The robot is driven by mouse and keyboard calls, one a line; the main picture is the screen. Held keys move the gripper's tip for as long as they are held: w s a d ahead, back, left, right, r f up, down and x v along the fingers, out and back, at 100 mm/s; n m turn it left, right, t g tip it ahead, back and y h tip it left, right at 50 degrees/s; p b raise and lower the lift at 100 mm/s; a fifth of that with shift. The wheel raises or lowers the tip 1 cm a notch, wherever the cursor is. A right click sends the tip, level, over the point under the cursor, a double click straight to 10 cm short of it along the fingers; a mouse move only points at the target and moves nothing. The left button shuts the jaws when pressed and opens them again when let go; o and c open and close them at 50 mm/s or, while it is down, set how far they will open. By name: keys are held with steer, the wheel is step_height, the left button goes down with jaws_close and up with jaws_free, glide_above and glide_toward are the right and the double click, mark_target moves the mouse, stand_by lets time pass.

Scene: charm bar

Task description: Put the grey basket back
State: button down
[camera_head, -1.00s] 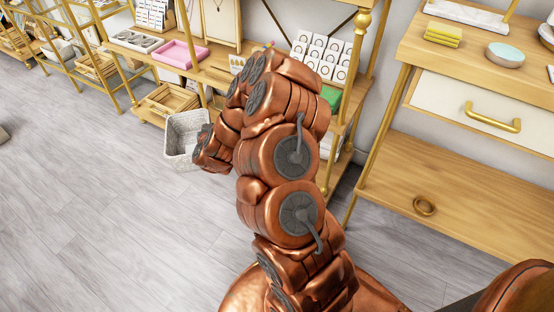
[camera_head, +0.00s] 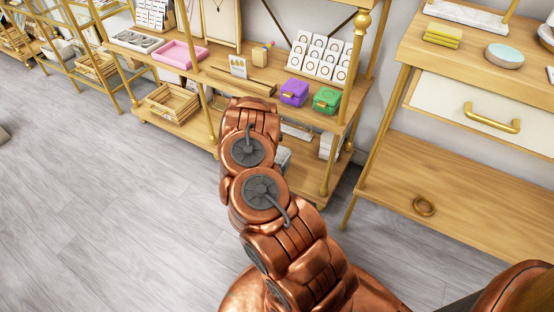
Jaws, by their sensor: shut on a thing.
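The grey basket is almost wholly hidden behind my arm. A small pale grey patch (camera_head: 284,158) shows just right of my arm, at the lower shelf, and looks like part of the basket. I cannot tell whether it rests on the shelf or is held above it. My copper arm reaches up the middle of the picture to the shelf unit. Its own links hide my gripper, so the fingers do not show.
The shelf unit's lower shelf (camera_head: 305,181) carries white items at the right. Its upper shelf holds a purple box (camera_head: 294,92), a green box (camera_head: 326,100) and a pink tray (camera_head: 181,54). A wooden crate (camera_head: 171,102) sits lower left.

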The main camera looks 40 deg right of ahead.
mark_target(283, 157)
steer(key=shift+m+g, duration=0.3)
steer(key=shift+w+a+b+x, duration=0.1)
steer(key=shift+w+b+x, duration=0.55)
steer(key=shift+x, duration=2.05)
steer(key=shift+w+a+b+x, duration=0.15)
steer(key=shift+b+x, duration=1.05)
steer(key=shift+x, duration=1.5)
steer(key=shift+w+a+b+x, duration=0.1)
steer(key=shift+w+b+x, duration=0.55)
steer(key=shift+x, duration=2.05)
steer(key=c, duration=1.3)
jaws_free()
steer(key=shift+s+r, duration=0.25)
steer(key=shift+o, duration=0.2)
